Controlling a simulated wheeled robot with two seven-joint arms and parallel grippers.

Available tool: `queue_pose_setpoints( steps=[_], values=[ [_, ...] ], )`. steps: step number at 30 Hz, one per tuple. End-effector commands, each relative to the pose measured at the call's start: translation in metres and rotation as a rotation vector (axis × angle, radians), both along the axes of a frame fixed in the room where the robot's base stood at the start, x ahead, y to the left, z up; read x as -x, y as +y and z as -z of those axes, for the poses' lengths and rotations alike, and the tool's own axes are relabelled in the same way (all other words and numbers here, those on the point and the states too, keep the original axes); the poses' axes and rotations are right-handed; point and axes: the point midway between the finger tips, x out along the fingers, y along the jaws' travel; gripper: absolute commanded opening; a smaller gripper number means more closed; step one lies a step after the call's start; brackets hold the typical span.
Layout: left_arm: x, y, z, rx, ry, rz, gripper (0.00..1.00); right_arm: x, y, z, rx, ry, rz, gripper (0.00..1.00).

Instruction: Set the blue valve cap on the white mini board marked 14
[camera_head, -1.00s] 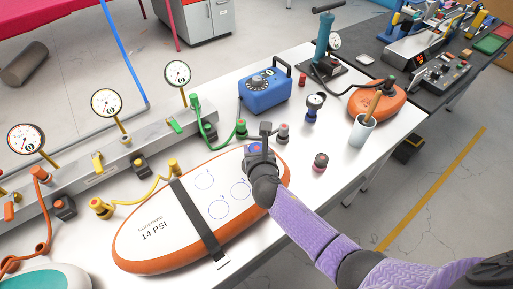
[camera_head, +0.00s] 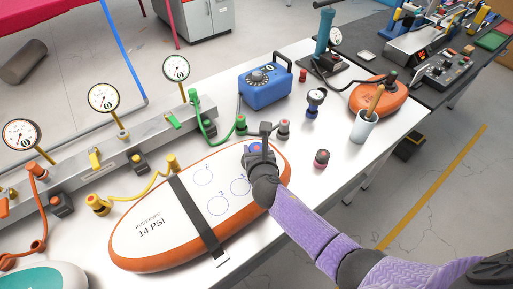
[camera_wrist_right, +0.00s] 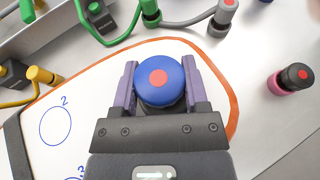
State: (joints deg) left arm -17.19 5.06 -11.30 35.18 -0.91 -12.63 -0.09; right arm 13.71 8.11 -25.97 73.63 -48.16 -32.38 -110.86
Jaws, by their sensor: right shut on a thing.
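The white mini board (camera_head: 160,215) with an orange rim lies on the white table, marked 14 PSI, with a black strap across it and blue numbered circles. It also shows in the right wrist view (camera_wrist_right: 88,110). My right gripper (camera_head: 258,147) is over the board's far right end. It is shut on the blue valve cap (camera_wrist_right: 160,82), which has a red-orange centre and sits between the two fingers. The cap's underside is hidden, so I cannot tell whether it touches the board. My left gripper is not in view.
A pink-and-black cap (camera_head: 321,158) stands right of the board. A grey fitting (camera_head: 283,128) and a green fitting (camera_head: 241,125) stand behind it. A blue box (camera_head: 265,88), a white cup (camera_head: 364,126) and an orange board (camera_head: 377,98) are farther back. A gauge rail runs along the left.

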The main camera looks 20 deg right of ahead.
Motion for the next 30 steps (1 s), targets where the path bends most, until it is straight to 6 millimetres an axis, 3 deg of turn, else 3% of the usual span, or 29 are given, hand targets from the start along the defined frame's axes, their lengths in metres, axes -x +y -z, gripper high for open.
queue_pose_setpoints(
  steps=[11,12,17,25,30],
  values=[
    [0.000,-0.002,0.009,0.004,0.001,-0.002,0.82,0.000,0.000,0.010,0.001,0.000,0.000,0.01],
    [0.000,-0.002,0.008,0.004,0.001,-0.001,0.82,0.000,0.000,0.009,0.000,0.000,0.000,0.66],
    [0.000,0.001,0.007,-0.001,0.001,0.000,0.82,0.000,0.000,0.009,0.000,0.000,0.000,0.99],
    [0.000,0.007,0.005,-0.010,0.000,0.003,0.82,0.003,0.000,0.007,0.000,0.001,0.000,0.99],
    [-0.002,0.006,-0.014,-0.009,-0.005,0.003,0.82,0.031,0.004,-0.008,0.000,0.002,-0.001,0.99]
  ],
)
